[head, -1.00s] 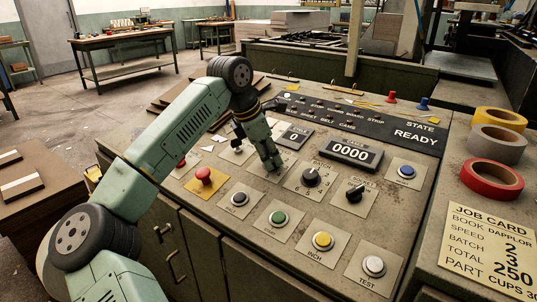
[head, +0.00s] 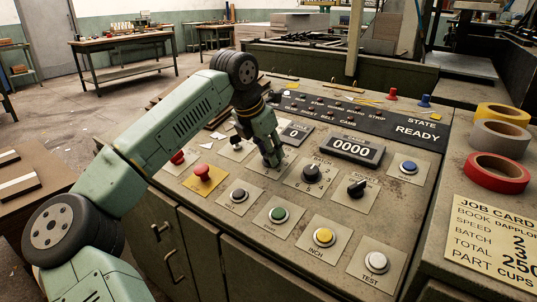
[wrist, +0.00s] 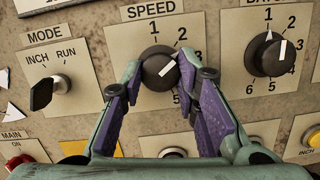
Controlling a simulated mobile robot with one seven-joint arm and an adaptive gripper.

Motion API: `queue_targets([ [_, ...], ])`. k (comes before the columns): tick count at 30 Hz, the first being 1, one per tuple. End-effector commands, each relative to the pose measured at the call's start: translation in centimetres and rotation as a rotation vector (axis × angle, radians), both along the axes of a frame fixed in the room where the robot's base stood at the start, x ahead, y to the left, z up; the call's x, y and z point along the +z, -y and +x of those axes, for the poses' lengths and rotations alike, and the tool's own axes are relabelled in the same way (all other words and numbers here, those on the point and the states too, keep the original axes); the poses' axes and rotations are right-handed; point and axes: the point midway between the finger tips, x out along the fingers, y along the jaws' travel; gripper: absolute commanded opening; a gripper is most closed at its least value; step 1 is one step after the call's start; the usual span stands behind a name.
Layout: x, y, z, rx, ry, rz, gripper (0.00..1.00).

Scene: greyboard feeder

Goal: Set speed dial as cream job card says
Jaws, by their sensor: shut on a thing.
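The speed dial (wrist: 157,72) is a round dark knob with a white pointer mark, on a cream plate labelled SPEED in the wrist view. Its mark points up and right, clockwise of the 2; the 1, 2 and 5 show, and a finger covers part of the scale. My gripper (head: 271,162) is shut on the dial, with one purple-padded finger at each side of it (wrist: 162,75). In the head view my gripper hides the dial. The cream job card (head: 493,245) lies at the right and reads SPEED 2, BATCH 3 and TOTAL 250.
The batch dial (wrist: 272,57) is right of the speed dial and the mode switch (wrist: 49,90) is left. A red button (head: 204,174) and several push buttons line the panel's front. Tape rolls (head: 496,170) stand behind the card. The display (head: 352,150) reads 0000.

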Motion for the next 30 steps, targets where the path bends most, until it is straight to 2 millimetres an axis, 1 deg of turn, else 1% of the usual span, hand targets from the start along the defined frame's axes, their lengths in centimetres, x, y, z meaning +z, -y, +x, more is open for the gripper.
queue_targets([
  [6,-0.12,0.02,-0.06,0.127,-0.020,-0.024,0.01],
  [12,-0.10,0.03,-0.09,0.196,-0.031,-0.040,0.01],
  [29,-0.06,0.03,-0.10,0.224,-0.037,-0.045,0.01],
  [30,-0.06,0.03,-0.09,0.224,-0.037,-0.045,0.31],
])
